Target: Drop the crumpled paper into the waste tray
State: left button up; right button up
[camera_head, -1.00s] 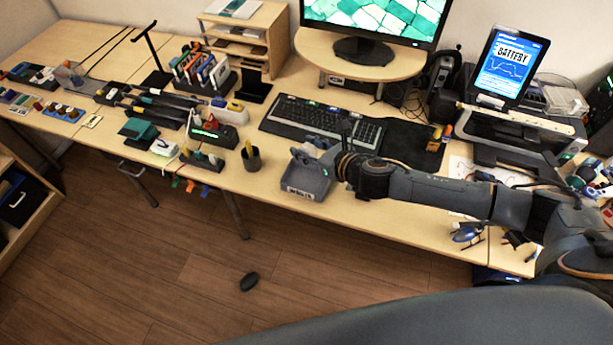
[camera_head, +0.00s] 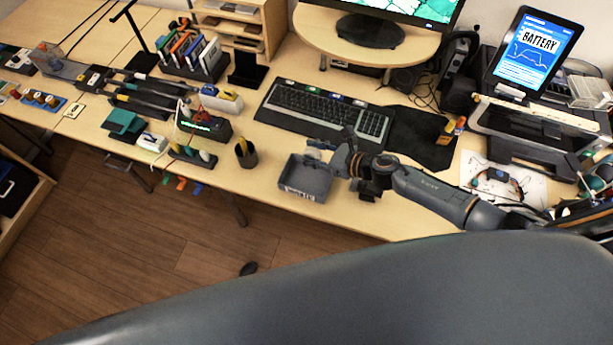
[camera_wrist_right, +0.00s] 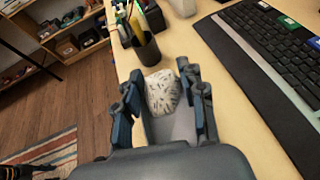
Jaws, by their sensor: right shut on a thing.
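The crumpled paper (camera_wrist_right: 162,91) is a pale, speckled lump in the right wrist view. My right gripper (camera_wrist_right: 160,80) is shut on it, with a dark finger on each side. The waste tray (camera_head: 305,180) is a grey open box with a label on its front, at the desk's front edge in the head view. My right gripper (camera_head: 328,152) is at the tray's right rear side there, and the paper is hard to make out. A grey surface below the paper in the wrist view looks like the tray. My left gripper is not in view.
A dark pen cup (camera_head: 246,153) stands left of the tray. The keyboard (camera_head: 325,117) lies behind it, with a dark mat (camera_head: 420,140) to the right. A monitor (camera_head: 385,15) stands on a riser behind. Bare desk lies right of the tray, below my arm.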

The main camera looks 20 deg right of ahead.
notch_tip(320, 180, down, 5)
jog(key=b, duration=0.3)
jog(key=shift+r, duration=0.15)
jog(key=o, duration=0.8)
jog(key=shift+w, duration=0.1)
jog(key=v, duration=1.2)
jog(key=shift+w, duration=0.1)
